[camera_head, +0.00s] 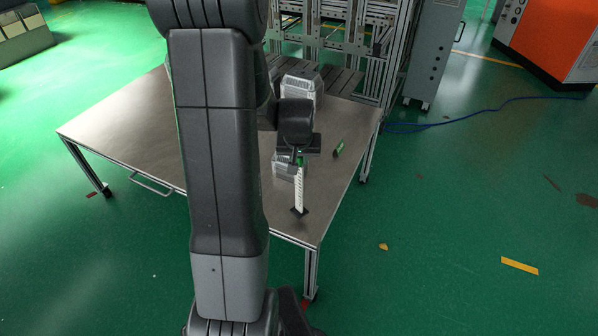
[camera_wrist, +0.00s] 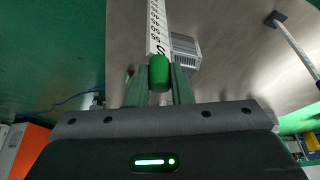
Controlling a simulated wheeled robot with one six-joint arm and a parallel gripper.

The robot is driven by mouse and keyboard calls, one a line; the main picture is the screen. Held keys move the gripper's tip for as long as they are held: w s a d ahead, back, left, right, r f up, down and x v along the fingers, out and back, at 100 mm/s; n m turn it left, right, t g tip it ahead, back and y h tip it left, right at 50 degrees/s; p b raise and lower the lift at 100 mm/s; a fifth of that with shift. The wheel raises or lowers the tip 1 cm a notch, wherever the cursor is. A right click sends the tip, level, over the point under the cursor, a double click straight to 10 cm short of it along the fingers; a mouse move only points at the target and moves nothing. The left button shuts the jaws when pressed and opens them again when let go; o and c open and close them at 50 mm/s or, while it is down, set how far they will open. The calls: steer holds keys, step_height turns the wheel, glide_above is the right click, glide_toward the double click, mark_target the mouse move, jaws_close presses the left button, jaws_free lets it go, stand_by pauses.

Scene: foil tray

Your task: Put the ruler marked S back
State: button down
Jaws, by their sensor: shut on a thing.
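My gripper (camera_head: 299,158) is over the right part of the metal table, partly hidden by its own dark body in the head view. In the wrist view its two green fingers (camera_wrist: 159,88) are shut around a white ruler (camera_wrist: 156,25) with black marks and an S near its green end. The ruler runs up out of the wrist view. In the head view a white marked strip, which looks like this ruler (camera_head: 299,188), hangs below the gripper toward the near edge. I cannot tell whether its lower end touches the dark square pad (camera_head: 299,212).
A silver ribbed box (camera_head: 282,170) is close beside the gripper; a larger silver block (camera_head: 301,86) stands farther back. A small green object (camera_head: 339,149) lies to the right. The wrist view shows a thin light rod (camera_wrist: 298,46). The table (camera_head: 125,125) is clear at left.

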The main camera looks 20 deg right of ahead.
steer(key=shift+f, duration=1.8)
steer(key=shift+f, duration=0.2)
steer(key=c, duration=1.3)
jaws_free()
steer(key=shift+r, duration=0.15)
steer(key=shift+r, duration=0.25)
steer(key=v, duration=1.1)
steer(key=shift+s+r+p, duration=0.25)
steer(key=shift+p, duration=0.05)
steer(key=shift+a, duration=0.1)
